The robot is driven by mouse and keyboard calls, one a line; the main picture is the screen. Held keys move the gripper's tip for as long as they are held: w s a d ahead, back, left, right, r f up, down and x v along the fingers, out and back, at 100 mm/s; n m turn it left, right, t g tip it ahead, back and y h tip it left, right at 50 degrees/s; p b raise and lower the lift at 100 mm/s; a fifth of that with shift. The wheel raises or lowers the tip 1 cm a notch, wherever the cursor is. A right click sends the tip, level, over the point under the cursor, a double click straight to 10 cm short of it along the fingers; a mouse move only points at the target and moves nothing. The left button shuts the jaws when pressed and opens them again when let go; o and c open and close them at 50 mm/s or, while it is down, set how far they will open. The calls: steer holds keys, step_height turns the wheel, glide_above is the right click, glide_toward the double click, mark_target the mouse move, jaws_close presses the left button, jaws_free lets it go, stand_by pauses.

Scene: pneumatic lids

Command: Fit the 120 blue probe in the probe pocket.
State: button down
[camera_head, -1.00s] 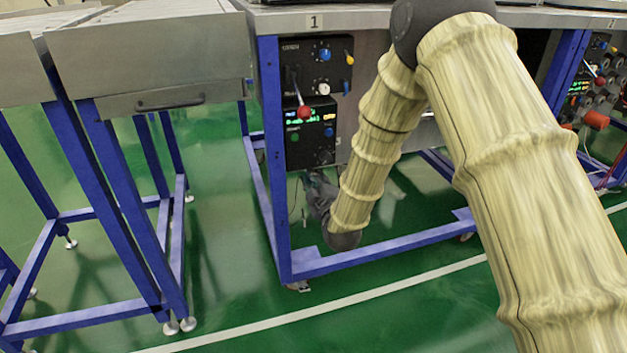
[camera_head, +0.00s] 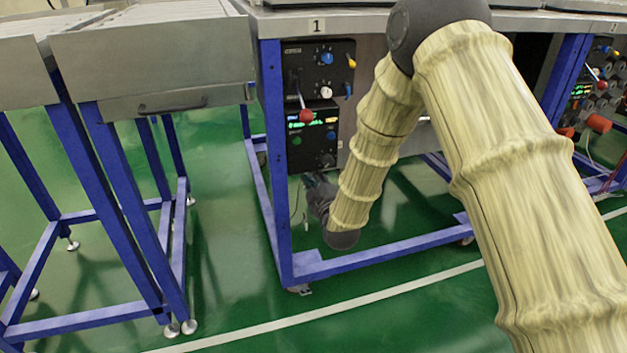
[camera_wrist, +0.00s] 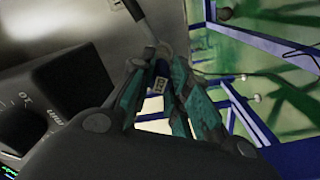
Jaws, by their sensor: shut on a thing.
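My gripper (camera_wrist: 157,74) has its teal fingers closed around a small dark blue piece with a pale label, the blue probe (camera_wrist: 157,86), in the wrist view. The label looks like 120 but is blurred. A grey ring-like part (camera_wrist: 165,49) is just beyond the fingertips; I cannot tell whether it is the probe pocket or whether the probe touches it. In the head view my gripper (camera_head: 318,190) is low beside the blue frame leg, under the control boxes. The probe is too small to make out there.
Two black control boxes (camera_head: 319,69) with knobs and a red-tipped lever hang under bench 1 (camera_head: 345,20). A blue leg (camera_head: 273,165) stands left of my gripper. A roller conveyor (camera_head: 150,60) is further left. Green floor (camera_head: 225,270) between them is clear.

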steer(key=shift+w+a, duration=0.2)
steer(key=shift+w, duration=0.25)
steer(key=c, duration=1.3)
jaws_free()
steer(key=shift+s, duration=0.1)
steer(key=p+v, duration=0.2)
steer(key=v, duration=0.5)
steer(key=v, duration=1.2)
